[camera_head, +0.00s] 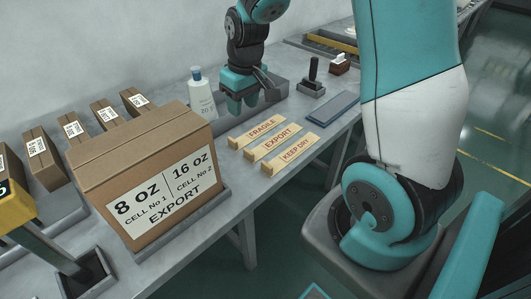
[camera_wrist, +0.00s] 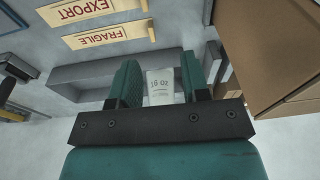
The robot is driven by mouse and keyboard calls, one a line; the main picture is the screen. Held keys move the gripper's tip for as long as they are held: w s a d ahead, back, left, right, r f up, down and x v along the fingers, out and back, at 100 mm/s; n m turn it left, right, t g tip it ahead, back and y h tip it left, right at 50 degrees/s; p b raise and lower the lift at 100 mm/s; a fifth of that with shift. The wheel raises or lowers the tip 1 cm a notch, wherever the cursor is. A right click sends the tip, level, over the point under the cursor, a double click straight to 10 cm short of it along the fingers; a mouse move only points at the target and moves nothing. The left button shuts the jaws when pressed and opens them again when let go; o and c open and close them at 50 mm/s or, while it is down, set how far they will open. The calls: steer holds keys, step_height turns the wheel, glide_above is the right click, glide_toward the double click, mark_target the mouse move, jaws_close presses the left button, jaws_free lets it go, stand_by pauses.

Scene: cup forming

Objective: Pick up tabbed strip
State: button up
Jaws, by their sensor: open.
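Three pale wooden strips with raised end tabs lie side by side on the bench in the head view: FRAGILE (camera_head: 257,131), EXPORT (camera_head: 276,142) and KEEP DRY (camera_head: 296,152). My gripper (camera_head: 240,108) points down behind the FRAGILE strip, open, apart from the strips. In the wrist view, the FRAGILE strip (camera_wrist: 108,34) and the EXPORT strip (camera_wrist: 90,10) show upside down beyond my gripper (camera_wrist: 158,68). A white piece marked 16 oz (camera_wrist: 160,84) shows between the fingers; I cannot tell whether it is touched.
A large carton (camera_head: 150,175) stands left of the strips. A white bottle (camera_head: 201,98) stands behind it, left of my gripper. Small boxes (camera_head: 73,130) line the wall.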

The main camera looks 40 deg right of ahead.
step_height(320, 180, down, 3)
steer(key=d, duration=0.2)
glide_above(249, 151)
steer(key=f+p, duration=0.1)
steer(key=f, duration=0.9)
steer(key=shift+a+f, duration=0.2)
steer(key=shift+d+f+p, duration=0.2)
steer(key=shift+f+p, duration=0.3)
steer(key=shift+f, duration=2.2)
jaws_close()
